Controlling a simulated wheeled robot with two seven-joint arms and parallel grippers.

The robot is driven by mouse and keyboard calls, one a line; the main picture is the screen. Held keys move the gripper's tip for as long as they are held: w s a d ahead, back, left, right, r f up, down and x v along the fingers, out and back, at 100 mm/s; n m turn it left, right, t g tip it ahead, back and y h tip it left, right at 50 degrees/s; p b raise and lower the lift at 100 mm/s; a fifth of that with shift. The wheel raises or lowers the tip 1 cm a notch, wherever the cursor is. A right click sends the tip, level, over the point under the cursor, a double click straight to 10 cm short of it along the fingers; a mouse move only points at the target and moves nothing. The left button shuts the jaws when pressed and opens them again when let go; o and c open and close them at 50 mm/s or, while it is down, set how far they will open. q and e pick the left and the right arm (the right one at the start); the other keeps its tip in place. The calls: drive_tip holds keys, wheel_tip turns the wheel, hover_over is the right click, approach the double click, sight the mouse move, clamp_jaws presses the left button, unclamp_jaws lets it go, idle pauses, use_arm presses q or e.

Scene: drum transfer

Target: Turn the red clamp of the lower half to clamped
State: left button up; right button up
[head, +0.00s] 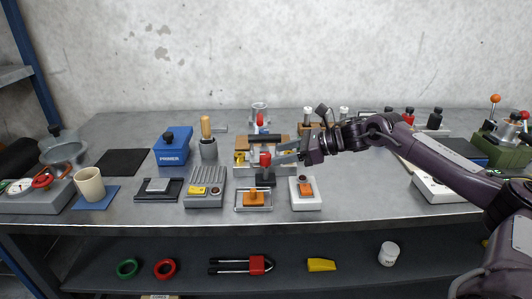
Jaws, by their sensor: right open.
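A fixture with grey and tan blocks (243,170) stands at the middle of the bench. A red clamp handle (265,159) is at its front, above a dark block. Another red part (260,121) stands upright at the back of the fixture. My right gripper (277,158) reaches in from the right, its open fingers close to the front red handle. I cannot tell whether they touch it, nor the clamp's exact position. My left gripper is not in view.
A grey ribbed block (206,181), an orange block in a tray (257,198) and a white block (305,194) stand in front. A blue box (173,147) and a wooden-handled tool (207,138) stand left. The bench's front edge is clear.

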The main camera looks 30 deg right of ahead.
sight(266, 155)
drive_tip(key=p+x, duration=0.1)
drive_tip(key=x, duration=0.4)
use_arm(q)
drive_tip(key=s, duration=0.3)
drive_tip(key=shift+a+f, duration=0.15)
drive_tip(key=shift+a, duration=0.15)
use_arm(e)
drive_tip(key=shift+w+a+f, duration=0.15)
drive_tip(key=shift+w+a, duration=0.05)
drive_tip(key=c, duration=1)
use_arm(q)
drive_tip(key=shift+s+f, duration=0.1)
use_arm(e)
drive_tip(key=shift+f, duration=0.1)
